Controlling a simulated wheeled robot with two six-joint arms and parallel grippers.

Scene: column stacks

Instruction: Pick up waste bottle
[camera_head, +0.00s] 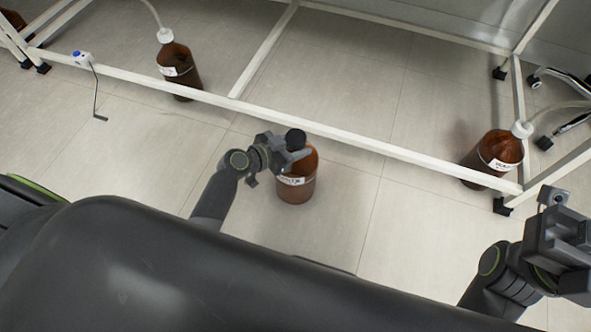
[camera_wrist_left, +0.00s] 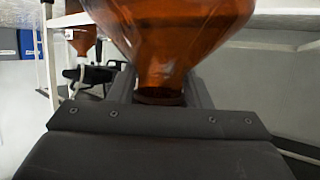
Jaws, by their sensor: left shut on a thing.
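A brown glass waste bottle (camera_head: 297,187) with a black cap and a white label is upright in front of the white frame in the head view. My left gripper (camera_head: 287,152) is shut on its neck, just below the cap. In the left wrist view the brown bottle (camera_wrist_left: 170,30) fills the top middle, its neck between the fingers of my left gripper (camera_wrist_left: 160,95). I cannot tell whether its base touches the floor. My right gripper (camera_head: 562,245) is at the right edge, away from any bottle, and its jaws are not clear.
A white frame rail (camera_head: 330,130) runs just behind the held bottle. Brown bottles with white caps and tubes stand behind it at the upper left (camera_head: 178,70) and by the right leg (camera_head: 492,160). Chair legs (camera_head: 565,105) are at the far right. Tiled floor (camera_head: 420,235) is clear between.

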